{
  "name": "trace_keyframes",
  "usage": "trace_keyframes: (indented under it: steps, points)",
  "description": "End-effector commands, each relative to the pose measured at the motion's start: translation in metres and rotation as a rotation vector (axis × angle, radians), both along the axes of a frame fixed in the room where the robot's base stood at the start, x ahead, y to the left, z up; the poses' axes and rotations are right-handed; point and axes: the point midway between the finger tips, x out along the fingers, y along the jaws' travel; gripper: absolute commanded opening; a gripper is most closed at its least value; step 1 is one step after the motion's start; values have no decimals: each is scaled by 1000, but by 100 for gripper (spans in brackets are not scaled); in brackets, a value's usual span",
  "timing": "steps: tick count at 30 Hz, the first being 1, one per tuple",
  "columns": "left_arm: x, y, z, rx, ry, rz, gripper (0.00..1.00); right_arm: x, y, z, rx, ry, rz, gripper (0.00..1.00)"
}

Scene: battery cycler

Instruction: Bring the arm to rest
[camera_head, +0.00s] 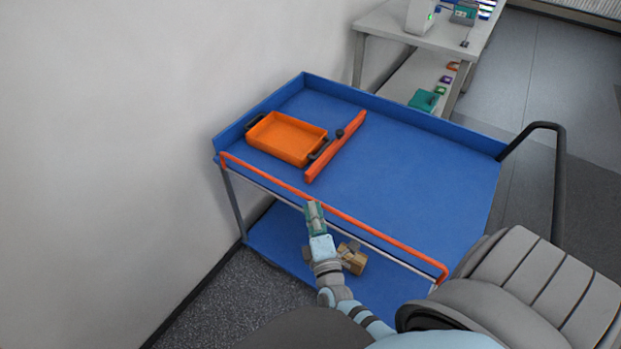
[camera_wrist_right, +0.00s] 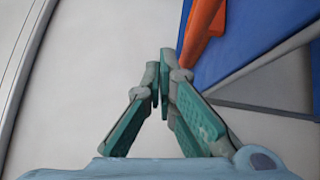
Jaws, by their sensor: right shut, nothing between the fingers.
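My right gripper (camera_head: 314,210) is at the near edge of the blue cart, close to its orange front rail, in the head view. In the right wrist view the gripper (camera_wrist_right: 162,82) has its green fingers drawn together, shut with nothing between them. My right arm reaches up from the bottom of the head view. My left gripper does not show.
The blue cart (camera_head: 415,165) carries an orange tray (camera_head: 287,137) with dark handles and an orange bar (camera_head: 336,147). The orange rail (camera_head: 270,181) runs along its near side. A small brown box (camera_head: 352,259) sits on the lower shelf. A white table (camera_head: 385,25) stands behind.

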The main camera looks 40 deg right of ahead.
Motion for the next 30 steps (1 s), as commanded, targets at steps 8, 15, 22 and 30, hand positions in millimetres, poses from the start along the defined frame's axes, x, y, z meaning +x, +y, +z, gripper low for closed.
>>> trace_keyframes:
  steps: [8,15,22,30]
  points:
    - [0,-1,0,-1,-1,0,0,0,0,63,2,-3,0,0]
    - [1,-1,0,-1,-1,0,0,0,0,75,0,1,1,0]
    - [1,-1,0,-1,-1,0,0,4,9,71,263,-94,74,0]
    - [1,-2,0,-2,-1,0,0,-55,70,-147,1295,223,80,0]
